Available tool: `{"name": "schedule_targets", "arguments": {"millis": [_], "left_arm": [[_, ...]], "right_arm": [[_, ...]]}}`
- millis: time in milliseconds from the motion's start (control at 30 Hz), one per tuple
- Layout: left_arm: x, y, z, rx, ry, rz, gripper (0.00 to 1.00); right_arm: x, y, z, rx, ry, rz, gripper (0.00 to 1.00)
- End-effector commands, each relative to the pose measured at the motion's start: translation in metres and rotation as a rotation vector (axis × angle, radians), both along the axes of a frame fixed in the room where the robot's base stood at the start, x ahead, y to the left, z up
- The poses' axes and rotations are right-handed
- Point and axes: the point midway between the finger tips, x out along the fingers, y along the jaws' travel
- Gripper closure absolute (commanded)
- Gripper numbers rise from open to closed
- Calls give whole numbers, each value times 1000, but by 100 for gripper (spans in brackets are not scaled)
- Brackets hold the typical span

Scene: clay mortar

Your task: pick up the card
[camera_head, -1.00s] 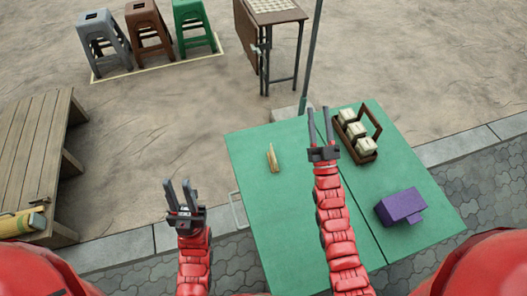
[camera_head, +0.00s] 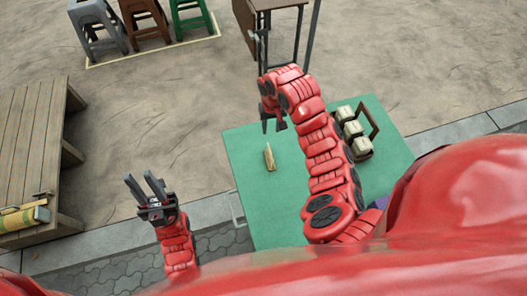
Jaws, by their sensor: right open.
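A small tan, narrow piece (camera_head: 270,158) stands on the left part of the green table (camera_head: 250,200). It may be the card, but it is too small to tell. My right gripper (camera_head: 273,127) points down above the table's far edge, a little beyond the tan piece in the picture. Its jaws are open and empty, and it looks apart from the piece. My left gripper (camera_head: 140,178) is open and empty, left of the table over the ground.
A brown wooden carrier with cream blocks (camera_head: 352,131) stands at the table's right. A purple box (camera_head: 380,202) is mostly hidden behind my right arm. A wooden platform (camera_head: 30,140) is at left. Stools (camera_head: 145,20) and a folding table (camera_head: 275,20) stand at the back.

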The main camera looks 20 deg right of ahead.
Motion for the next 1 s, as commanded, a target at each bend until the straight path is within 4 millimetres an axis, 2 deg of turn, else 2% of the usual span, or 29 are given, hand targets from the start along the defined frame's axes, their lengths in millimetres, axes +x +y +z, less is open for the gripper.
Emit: {"name": "schedule_targets", "arguments": {"millis": [67,167,433,567,600,633,1000], "left_arm": [[0,0,-1,0,0,0,70],[0,0,-9,0,0,0,70],[0,0,-52,0,0,0,70],[0,0,-64,0,0,0,70],[0,0,-51,0,1,0,70],[0,0,-49,0,0,0,70],[0,0,-37,0,0,0,70]], "right_arm": [[-6,-1,2,-6,29,0,59],[-9,-1,-11,-7,44,0,59],[-9,-1,-79,-4,39,-2,59],[-9,0,-105,-6,39,0,59],[-10,0,-101,-7,45,1,59],[-10,0,-105,-8,47,0,59],[-9,0,-127,-8,42,0,59]]}}
